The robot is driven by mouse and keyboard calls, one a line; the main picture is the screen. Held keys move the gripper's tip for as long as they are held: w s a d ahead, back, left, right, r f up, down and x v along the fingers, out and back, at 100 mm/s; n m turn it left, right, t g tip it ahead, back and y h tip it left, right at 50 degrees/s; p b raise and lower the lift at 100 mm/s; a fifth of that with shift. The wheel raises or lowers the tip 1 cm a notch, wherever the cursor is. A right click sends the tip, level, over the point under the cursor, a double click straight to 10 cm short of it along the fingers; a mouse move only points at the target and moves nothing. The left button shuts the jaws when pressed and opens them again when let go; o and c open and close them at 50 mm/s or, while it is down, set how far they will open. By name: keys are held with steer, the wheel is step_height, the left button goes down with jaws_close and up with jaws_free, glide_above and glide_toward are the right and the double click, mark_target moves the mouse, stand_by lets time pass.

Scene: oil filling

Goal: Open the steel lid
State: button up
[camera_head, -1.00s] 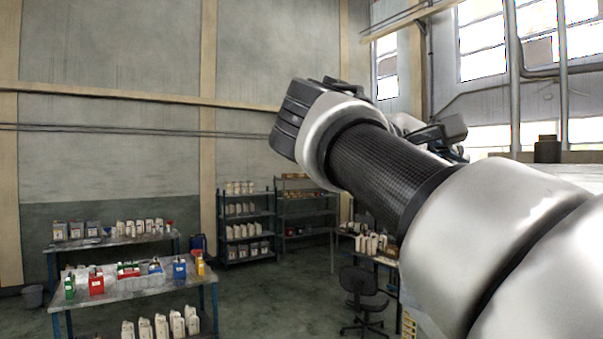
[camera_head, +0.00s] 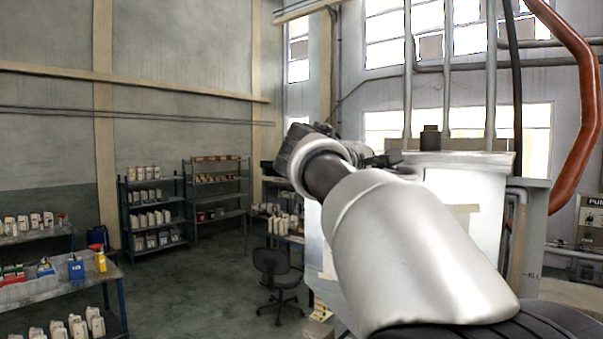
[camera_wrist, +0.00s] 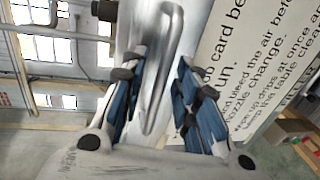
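A bent steel bar handle (camera_wrist: 152,88) shows in the wrist view, in front of a pale, smooth metal surface (camera_wrist: 136,22). I cannot tell whether that surface is the steel lid. My gripper (camera_wrist: 158,70) has its two blue-padded fingers apart, one on each side of the handle, with the bar between them. Gaps show beside the bar, so it does not look clamped. In the head view my gripper is mostly hidden behind my arm, in front of a large pale tank (camera_head: 458,190). The tank's top is seen edge-on there, and no lid stands out clearly.
A printed sign (camera_wrist: 262,62) is close on the right in the wrist view. An orange pipe (camera_head: 586,100) and a pump panel (camera_head: 592,222) are at the right. A black chair (camera_head: 275,272), shelves (camera_head: 150,212) and a workbench (camera_head: 60,288) stand left, with open floor between.

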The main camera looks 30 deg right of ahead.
steer(key=shift+c, duration=0.3)
jaws_close()
stand_by(0.6)
